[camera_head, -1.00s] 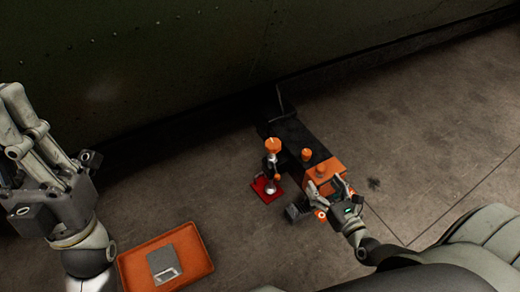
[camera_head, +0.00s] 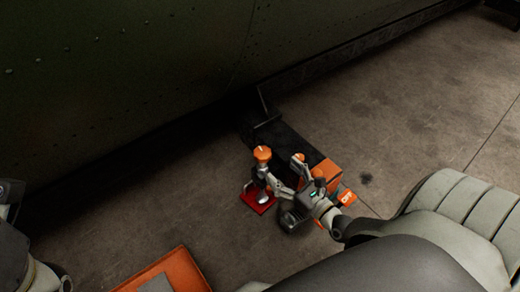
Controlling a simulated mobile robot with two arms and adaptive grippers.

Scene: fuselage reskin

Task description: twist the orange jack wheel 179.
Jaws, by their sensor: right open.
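The orange jack wheel (camera_head: 262,154) sits on top of a small upright jack, whose metal post stands on a red base plate (camera_head: 258,197) on the floor. My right gripper (camera_head: 282,172) is open and empty, just right of the jack. One finger reaches left toward the jack's post, a little below the wheel; I cannot tell whether it touches. The other finger points up, in front of a black and orange unit (camera_head: 296,143). My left gripper (camera_head: 12,195) shows only in part at the left edge, and its fingers are out of view.
The dark green fuselage skin (camera_head: 120,80) rises behind the jack. An orange tray (camera_head: 185,268) with a grey item lies at the bottom, cut by the frame. An orange tag reading OFF (camera_head: 346,197) shows beside my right wrist.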

